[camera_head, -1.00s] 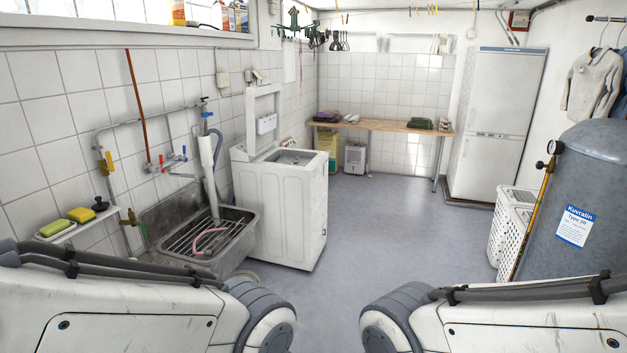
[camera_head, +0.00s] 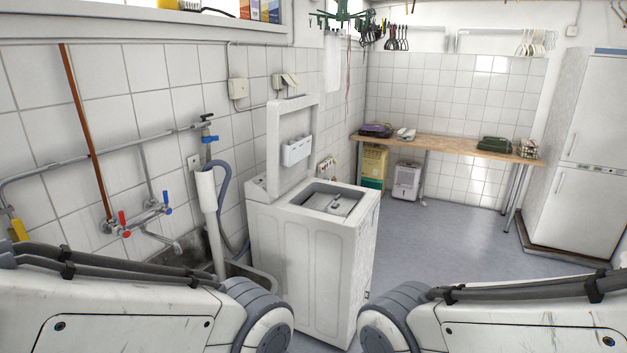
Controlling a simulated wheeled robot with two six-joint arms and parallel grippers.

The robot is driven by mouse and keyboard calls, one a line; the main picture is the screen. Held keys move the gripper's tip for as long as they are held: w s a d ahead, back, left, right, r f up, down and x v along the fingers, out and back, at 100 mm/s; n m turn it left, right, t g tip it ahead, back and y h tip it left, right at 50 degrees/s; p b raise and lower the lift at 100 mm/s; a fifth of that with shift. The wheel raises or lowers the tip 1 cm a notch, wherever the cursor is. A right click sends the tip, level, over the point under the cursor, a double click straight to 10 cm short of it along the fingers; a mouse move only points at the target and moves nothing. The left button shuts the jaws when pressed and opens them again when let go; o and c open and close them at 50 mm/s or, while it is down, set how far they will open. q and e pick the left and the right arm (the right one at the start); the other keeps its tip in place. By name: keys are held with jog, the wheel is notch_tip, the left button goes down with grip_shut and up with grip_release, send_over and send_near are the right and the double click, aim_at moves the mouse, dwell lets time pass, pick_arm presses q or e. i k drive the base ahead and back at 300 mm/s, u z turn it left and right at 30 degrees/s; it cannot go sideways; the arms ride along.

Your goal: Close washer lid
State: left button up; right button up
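The white top-loading washer (camera_head: 312,262) stands ahead of me, near the middle of the view, beside the tiled wall. Its lid (camera_head: 274,150) is raised upright at the left side of the top, and the opening (camera_head: 338,200) shows a grey interior. A small white box-like part (camera_head: 297,151) sits on the lid's face. Both my arms show low in the view, left and right, but their grippers are outside the picture. Nothing of mine touches the washer.
A sink (camera_head: 252,280) with a grey hose and taps stands left of the washer, partly hidden by my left arm. A wooden bench (camera_head: 455,146) runs along the back wall, and a tall white fridge (camera_head: 582,160) stands at right. Floor (camera_head: 440,235) right of the washer is clear.

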aim_at(292, 123)
jog(key=u, duration=0.1)
jog(key=i, duration=1)
jog(key=u, duration=0.1)
jog(key=k, duration=0.4)
jog(key=z, duration=1.2)
jog(key=i, duration=0.65)
jog(key=u, duration=0.35)
